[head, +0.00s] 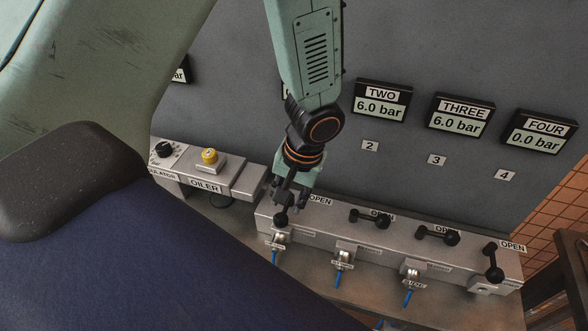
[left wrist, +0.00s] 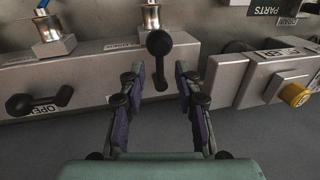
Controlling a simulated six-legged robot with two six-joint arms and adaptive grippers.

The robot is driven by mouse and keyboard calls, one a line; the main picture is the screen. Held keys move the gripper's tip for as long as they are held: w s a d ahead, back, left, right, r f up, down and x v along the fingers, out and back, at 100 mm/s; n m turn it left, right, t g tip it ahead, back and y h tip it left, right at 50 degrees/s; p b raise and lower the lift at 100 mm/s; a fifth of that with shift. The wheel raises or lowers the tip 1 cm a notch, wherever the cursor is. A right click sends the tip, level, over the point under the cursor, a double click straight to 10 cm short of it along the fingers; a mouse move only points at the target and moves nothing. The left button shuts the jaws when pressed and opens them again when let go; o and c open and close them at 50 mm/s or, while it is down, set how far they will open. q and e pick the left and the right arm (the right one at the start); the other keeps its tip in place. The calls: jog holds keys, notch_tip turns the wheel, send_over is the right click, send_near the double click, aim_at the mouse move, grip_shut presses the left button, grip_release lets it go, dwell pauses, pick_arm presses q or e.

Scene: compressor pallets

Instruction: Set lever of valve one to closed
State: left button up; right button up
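The lever of valve one (head: 281,218) is black with a round knob and sits at the left end of the grey manifold (head: 330,222). It points across the manifold, knob toward the front edge. In the left wrist view the lever (left wrist: 159,43) stands between my finger pads. My left gripper (head: 287,200) is over this lever; in the wrist view (left wrist: 160,75) its fingers are apart, one on each side, with gaps to the lever. The arm hides nearly all of gauge one. My right gripper is not in view.
Lever two (head: 370,218) and lever three (head: 437,235) lie along the manifold; lever four (head: 493,262) points across it. Gauges two (head: 381,100) and three (head: 459,118) read 6.0 bar; gauge four (head: 539,135) reads 0.0. The oiler (head: 207,170) with its yellow knob stands left of the manifold.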

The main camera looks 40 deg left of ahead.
pick_arm(q)
notch_tip(320, 180, up, 9)
jog(key=d, duration=0.1)
jog(key=shift+d, duration=0.4)
dwell(0.4)
